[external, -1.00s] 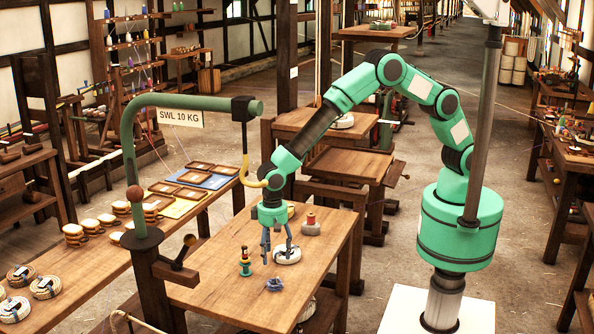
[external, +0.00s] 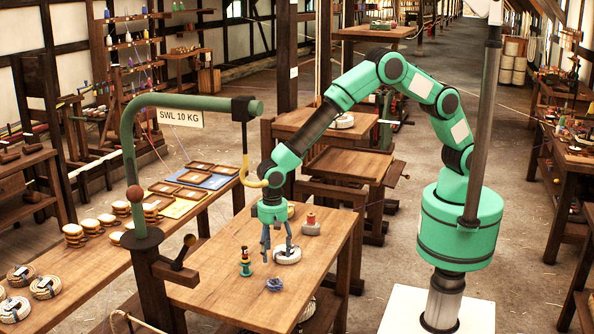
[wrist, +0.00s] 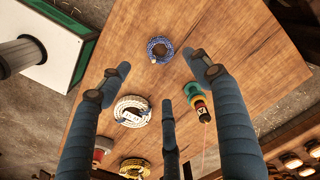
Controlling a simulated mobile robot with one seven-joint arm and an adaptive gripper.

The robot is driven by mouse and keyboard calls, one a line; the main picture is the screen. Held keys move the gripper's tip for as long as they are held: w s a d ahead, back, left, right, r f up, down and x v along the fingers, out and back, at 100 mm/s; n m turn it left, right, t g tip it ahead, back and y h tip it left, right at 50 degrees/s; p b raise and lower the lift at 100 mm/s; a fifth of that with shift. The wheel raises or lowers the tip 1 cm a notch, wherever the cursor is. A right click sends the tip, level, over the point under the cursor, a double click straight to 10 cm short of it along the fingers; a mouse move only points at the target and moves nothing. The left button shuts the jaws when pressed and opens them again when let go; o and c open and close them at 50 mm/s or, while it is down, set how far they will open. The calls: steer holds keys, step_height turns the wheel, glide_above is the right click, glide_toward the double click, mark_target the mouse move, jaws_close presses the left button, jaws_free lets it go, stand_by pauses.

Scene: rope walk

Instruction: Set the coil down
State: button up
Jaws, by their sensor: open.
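A white rope coil with a pale label (external: 288,256) lies flat on the wooden table, also seen in the wrist view (wrist: 132,111). A small blue coil (external: 274,284) lies nearer the table's front edge; the wrist view shows it (wrist: 159,50) too. A yellow coil (wrist: 134,168) lies past the white one, partly cut off by the frame. My gripper (external: 277,254) hangs fingers down over the table, beside the white coil. In the wrist view its three blue-grey fingers (wrist: 160,77) are spread, with nothing held between them. I cannot tell how far the fingertips are above the table.
A green, yellow and black spool-like piece (external: 245,262) stands left of my gripper. A red spool on a grey block (external: 311,224) is behind right. A green crane arm labelled SWL 10 KG (external: 190,103) with a yellow hook reaches close to my wrist. The table's right front is bare.

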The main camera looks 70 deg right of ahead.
steer(key=w+d+r+t+y, duration=0.1)
steer(key=w+d+r+t, duration=0.1)
steer(key=d+r, duration=2.1)
steer(key=s+d+r+n+t, duration=0.1)
steer(key=s+d+r, duration=0.6)
steer(key=d+r, duration=0.6)
steer(key=s+d+r+n+t+h, duration=0.1)
steer(key=s+d+r+t, duration=0.1)
steer(key=s+d, duration=1.6)
steer(key=shift+s+d+n+t, duration=0.3)
steer(key=shift+s, duration=1.9)
